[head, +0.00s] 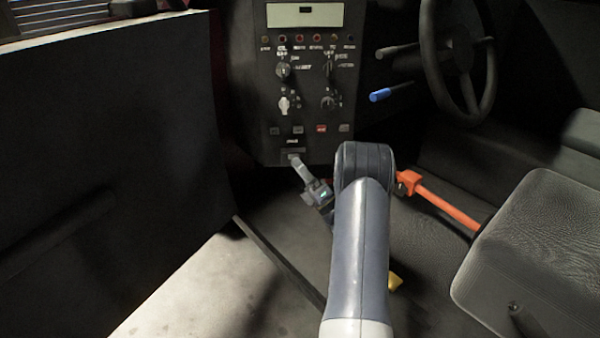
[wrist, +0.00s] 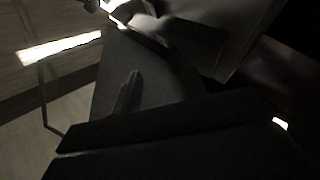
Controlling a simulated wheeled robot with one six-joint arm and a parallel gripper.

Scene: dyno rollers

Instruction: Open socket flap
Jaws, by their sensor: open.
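A black control panel (head: 302,110) stands ahead in the head view. At its lower end, below a row of small buttons, is a small dark socket flap (head: 292,151) under a short white label. The flap looks closed, but my gripper partly covers it. My gripper (head: 296,160) reaches up from the right, its tip at or just below the flap. I cannot tell whether it touches the flap. No held object shows. The wrist view is very dark, and neither the flap nor the fingers can be made out surely there.
A black door panel (head: 110,130) fills the left. A steering wheel (head: 457,55) and a blue-tipped lever (head: 390,92) are at the upper right. An orange handle (head: 440,200) and a grey seat (head: 540,250) lie right of my arm. Knobs sit above the flap.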

